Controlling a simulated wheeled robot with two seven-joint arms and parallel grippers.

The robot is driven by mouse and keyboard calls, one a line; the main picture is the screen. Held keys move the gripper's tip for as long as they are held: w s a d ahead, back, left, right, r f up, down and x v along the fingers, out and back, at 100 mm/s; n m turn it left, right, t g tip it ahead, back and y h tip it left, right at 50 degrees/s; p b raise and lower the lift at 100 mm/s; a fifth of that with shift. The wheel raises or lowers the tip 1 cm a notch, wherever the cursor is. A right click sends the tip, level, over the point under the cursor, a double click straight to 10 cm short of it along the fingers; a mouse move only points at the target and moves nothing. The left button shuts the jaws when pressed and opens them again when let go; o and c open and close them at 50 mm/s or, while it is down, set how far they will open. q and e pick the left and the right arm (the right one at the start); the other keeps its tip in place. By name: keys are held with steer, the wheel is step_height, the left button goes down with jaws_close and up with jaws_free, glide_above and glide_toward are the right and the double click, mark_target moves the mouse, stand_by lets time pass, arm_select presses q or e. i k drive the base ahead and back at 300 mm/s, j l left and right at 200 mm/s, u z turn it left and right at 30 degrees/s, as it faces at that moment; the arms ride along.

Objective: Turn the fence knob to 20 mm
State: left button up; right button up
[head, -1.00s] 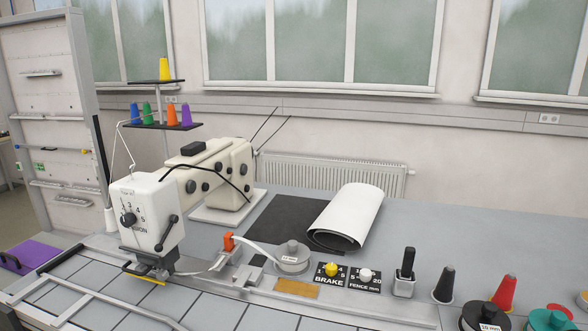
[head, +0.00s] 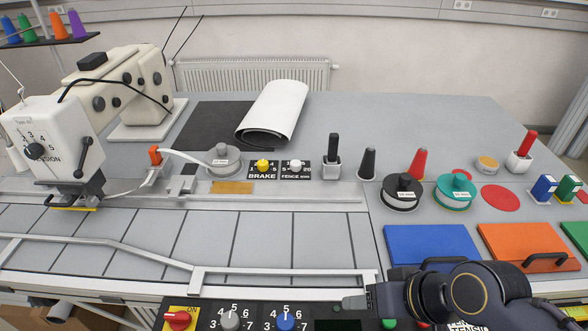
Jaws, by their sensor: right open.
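The fence knob (head: 295,165) is a small white knob on a black panel marked "FENCE mm" (head: 296,176), on the machine table. Numbers surround it, but its pointer setting is too small to read. The yellow brake knob (head: 263,165) sits on a like panel just to its left. My right gripper (head: 352,303) is at the bottom edge, over the front control panel, well in front of the fence knob and touching neither knob. It is open, with its fingers seen only in part. My left gripper is out of view.
A black-handled post (head: 332,158) stands right of the fence panel, with a dark cone (head: 368,163) beyond it. A metal rail (head: 270,272) crosses the table front. A grey spool (head: 223,160) stands left of the brake. The tiled surface between is clear.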

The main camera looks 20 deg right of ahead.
mark_target(295, 165)
steer(key=k+j+z, duration=0.55)
steer(key=k+j, duration=0.2)
steer(key=j, duration=0.1)
